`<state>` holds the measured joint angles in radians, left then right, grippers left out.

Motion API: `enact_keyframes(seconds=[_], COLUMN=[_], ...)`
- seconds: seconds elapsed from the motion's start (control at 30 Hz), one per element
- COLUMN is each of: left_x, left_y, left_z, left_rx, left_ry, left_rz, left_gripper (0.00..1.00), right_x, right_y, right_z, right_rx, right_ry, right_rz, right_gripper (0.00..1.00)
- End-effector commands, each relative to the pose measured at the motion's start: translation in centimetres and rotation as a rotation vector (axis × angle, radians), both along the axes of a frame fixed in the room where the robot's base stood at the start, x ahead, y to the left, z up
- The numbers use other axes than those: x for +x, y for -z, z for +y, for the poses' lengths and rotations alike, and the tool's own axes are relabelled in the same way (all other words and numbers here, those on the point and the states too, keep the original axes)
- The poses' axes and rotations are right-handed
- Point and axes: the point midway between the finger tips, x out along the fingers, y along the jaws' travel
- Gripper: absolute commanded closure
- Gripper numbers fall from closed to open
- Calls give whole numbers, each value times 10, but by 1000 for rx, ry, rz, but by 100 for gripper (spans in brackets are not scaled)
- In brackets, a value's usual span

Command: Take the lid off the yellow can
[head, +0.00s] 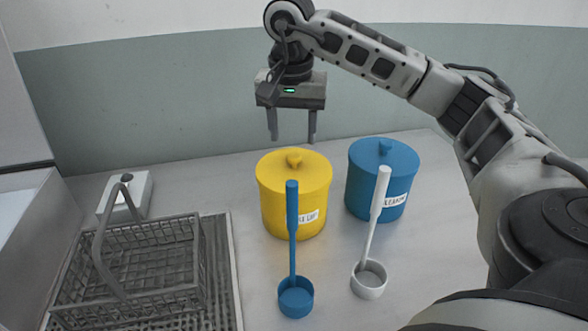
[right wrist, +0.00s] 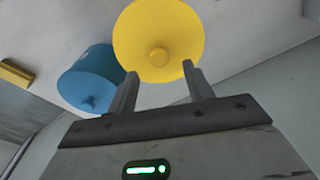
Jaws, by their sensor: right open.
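The yellow can (head: 284,212) stands upright on the table with its yellow lid (head: 280,167) on top, a small knob at the lid's middle. A label is on its front. My right gripper (head: 292,139) points down above the lid, open and empty, with a gap between its fingertips and the knob. In the right wrist view the lid (right wrist: 150,30) and its knob (right wrist: 158,58) show beyond the two spread fingers (right wrist: 160,80), with the knob roughly between them. My left gripper is in neither view.
A blue lidded can (head: 373,191) stands just right of the yellow one. A blue scoop (head: 296,298) and a white scoop (head: 369,281) stand in front, their handles upright. A wire basket (head: 130,270) and a small white box (head: 126,195) are at left.

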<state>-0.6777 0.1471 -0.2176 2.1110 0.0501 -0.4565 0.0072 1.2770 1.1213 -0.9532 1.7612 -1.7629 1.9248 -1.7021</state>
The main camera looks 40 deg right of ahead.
Motion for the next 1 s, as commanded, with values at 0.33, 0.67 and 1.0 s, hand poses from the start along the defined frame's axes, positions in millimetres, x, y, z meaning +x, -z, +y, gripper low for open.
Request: enact_keyframes(seconds=[0.33,0.67,1.0], left_x=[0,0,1], left_y=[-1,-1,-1], left_z=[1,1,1], left_rx=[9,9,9], left_ry=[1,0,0], left_rz=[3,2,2], left_gripper=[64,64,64], right_x=[1,2,2], right_y=[45,51,50], right_z=[-5,-5,-5], right_rx=[0,-1,0], right_ry=[0,0,0], right_rz=[3,1,0], right_gripper=[49,57,97])
